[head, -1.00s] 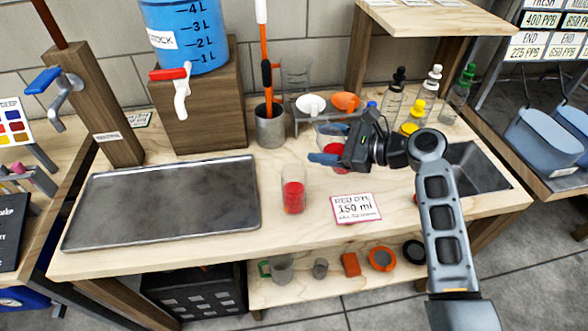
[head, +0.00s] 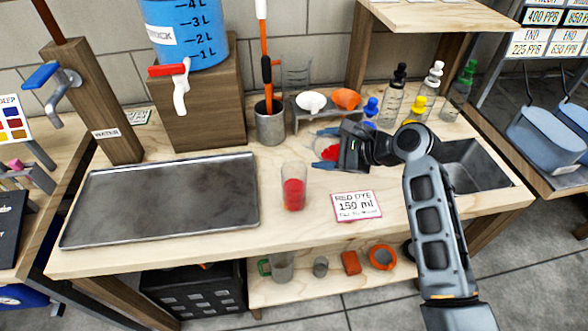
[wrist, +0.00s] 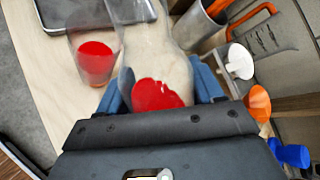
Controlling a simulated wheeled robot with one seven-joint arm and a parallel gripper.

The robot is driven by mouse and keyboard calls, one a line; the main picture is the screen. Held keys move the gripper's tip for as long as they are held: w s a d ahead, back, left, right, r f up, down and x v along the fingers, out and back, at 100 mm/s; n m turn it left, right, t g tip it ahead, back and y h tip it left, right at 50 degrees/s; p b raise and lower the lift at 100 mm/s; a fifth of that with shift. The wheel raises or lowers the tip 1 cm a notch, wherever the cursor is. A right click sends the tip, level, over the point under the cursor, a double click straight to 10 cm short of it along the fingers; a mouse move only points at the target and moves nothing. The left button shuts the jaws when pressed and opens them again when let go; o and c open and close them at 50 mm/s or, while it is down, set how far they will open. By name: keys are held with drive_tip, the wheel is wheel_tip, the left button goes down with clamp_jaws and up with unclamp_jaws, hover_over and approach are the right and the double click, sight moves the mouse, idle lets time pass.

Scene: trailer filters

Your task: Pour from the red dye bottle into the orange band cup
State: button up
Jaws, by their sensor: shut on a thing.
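My gripper (head: 326,146) has its blue fingers shut on a clear bottle holding red liquid. In the wrist view the red dye bottle (wrist: 158,65) is between the fingers (wrist: 160,92), with red liquid at its near end. It seems above the table; I cannot tell its exact tilt. A clear cup (head: 293,178) with red liquid in its lower part stands upright on the table, left of and nearer than the gripper. It also shows in the wrist view (wrist: 93,55), apart from the bottle. I cannot make out an orange band on it.
A metal tray (head: 160,200) lies left of the cup. A card (head: 356,206) reading "RED DYE 150 ml" lies to its right. Capped bottles (head: 395,100) and a sink (head: 470,165) are at right.

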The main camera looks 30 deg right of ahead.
drive_tip(key=shift+f, duration=0.35)
drive_tip(key=shift+d+f+b, duration=0.1)
drive_tip(key=shift+f+b, duration=0.25)
drive_tip(key=shift+b, duration=0.25)
drive_tip(key=shift+d+f+b, duration=0.1)
drive_tip(key=shift+f+b, duration=0.65)
drive_tip(key=shift+b, duration=0.1)
drive_tip(key=shift+r, duration=0.15)
drive_tip(key=shift+d+r+n+g+h+b, duration=0.15)
drive_tip(key=shift+d+r+n+h+b, duration=0.1)
drive_tip(key=shift+r+n+h, duration=0.4)
drive_tip(key=shift+d+r+n+g+h+b, duration=0.15)
drive_tip(key=shift+d+r+n+h+b, duration=0.2)
drive_tip(key=shift+h, duration=0.5)
idle(2.6)
drive_tip(key=shift+a+r+n+h+p, duration=0.35)
drive_tip(key=shift+r+p, duration=0.2)
drive_tip(key=shift+p, duration=0.7)
idle(0.7)
